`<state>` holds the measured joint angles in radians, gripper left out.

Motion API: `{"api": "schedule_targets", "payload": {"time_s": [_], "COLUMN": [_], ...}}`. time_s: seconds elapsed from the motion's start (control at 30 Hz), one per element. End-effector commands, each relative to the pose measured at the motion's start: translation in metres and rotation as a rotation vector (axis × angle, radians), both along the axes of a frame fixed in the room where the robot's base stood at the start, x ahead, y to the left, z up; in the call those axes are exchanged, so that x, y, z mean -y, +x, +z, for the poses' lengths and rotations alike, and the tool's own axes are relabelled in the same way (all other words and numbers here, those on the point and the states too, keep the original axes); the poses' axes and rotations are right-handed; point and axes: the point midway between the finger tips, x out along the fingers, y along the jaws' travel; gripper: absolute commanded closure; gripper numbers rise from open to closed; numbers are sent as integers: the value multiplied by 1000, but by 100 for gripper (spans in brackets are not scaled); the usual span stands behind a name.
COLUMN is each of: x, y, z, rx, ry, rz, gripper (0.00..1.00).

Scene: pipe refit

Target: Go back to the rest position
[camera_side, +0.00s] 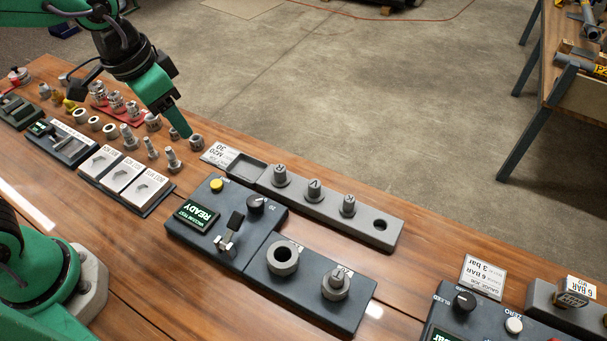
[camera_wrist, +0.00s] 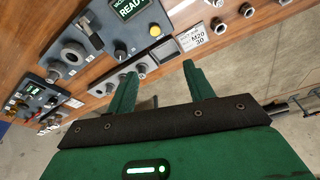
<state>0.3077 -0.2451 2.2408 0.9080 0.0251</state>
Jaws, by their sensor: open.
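My gripper (camera_side: 183,134) is green and hangs above the bench's far edge in the side view, near a small grey ring nut (camera_side: 196,142). In the wrist view, my gripper (camera_wrist: 160,82) shows two green fingers spread apart with nothing between them. I cannot tell from the side view whether the fingertips touch the nut. The wooden bench (camera_side: 140,293) carries the parts. No rest position is marked in either view.
A grey rack (camera_side: 330,217) with several upright plugs and an empty hole stands right of my gripper. The vacuum test box (camera_side: 222,222) and fittings tray (camera_side: 310,301) lie nearer. Loose fittings (camera_side: 172,160) stand to the left. Another table (camera_side: 560,90) stands beyond the floor.

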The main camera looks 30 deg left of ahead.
Motion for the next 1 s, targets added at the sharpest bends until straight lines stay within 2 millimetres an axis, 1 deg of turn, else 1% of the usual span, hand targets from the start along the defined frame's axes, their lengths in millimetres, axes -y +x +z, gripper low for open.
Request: {"api": "schedule_targets", "payload": {"time_s": [0.03,0.2,0.4,0.5,0.7,1.0], "x": [-11,-39,-68,-79,-93,-96], "y": [-5,-23,-47,-58,-72,-76], "z": [6,19,28,30,32,31], "rx": [23,86,162,196,241,251], "ry": [-7,-25,-39,-43,-47,-48], "rz": [30,116,215,260,317,331], "gripper": [48,48,48,48,48,48]}}
